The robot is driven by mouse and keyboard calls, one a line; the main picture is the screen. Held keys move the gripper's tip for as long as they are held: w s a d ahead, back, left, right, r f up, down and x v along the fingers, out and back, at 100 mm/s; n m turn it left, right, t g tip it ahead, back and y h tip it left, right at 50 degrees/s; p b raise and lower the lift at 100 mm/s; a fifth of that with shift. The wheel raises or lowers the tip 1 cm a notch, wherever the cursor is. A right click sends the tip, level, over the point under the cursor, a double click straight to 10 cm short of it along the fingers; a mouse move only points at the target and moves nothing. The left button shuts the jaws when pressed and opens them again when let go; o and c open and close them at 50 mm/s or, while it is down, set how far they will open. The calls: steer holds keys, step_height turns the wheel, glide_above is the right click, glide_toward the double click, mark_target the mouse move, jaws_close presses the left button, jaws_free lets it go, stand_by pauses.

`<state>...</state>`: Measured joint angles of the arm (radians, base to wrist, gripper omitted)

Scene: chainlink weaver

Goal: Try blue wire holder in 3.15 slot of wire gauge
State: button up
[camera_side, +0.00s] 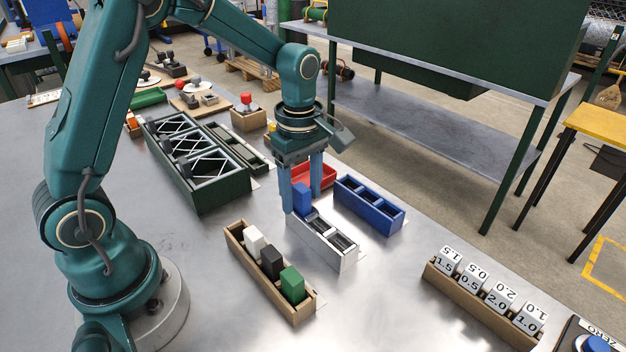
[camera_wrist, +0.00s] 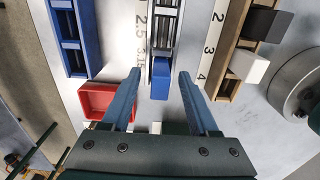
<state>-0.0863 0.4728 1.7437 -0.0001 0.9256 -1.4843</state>
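The blue wire holder (camera_side: 302,198) stands upright at the far-left end of the white wire gauge (camera_side: 336,258). In the wrist view the blue holder (camera_wrist: 160,80) is at the end of the gauge, beside the 3.15 mark; it appears to be in that end slot, but its lower part is hidden. My gripper (camera_side: 301,205) is open, with one finger on each side of the holder. The wrist view shows a gap between the holder and each finger of my gripper (camera_wrist: 160,76). The gauge's other visible slots look empty.
A wooden rack (camera_side: 262,283) with white, black and green holders stands in front of the gauge. A blue slotted tray (camera_side: 388,221) and a red bin (camera_side: 325,178) are behind it. A wooden rack of numbered blocks (camera_side: 465,303) is at right. Bare table lies between.

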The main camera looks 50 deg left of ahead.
steer(key=shift+r, duration=2.55)
steer(key=shift+r, duration=0.1)
steer(key=s+d+r+m+t, duration=0.2)
steer(key=s+r+m+t, duration=0.2)
steer(key=s+r, duration=0.3)
steer(key=s+f+m+t, duration=0.1)
steer(key=s+m, duration=0.5)
steer(key=m, duration=0.8)
steer(key=shift+s+d+f+t, duration=0.25)
steer(key=shift+s+f+t, duration=0.1)
steer(key=shift+f, duration=0.2)
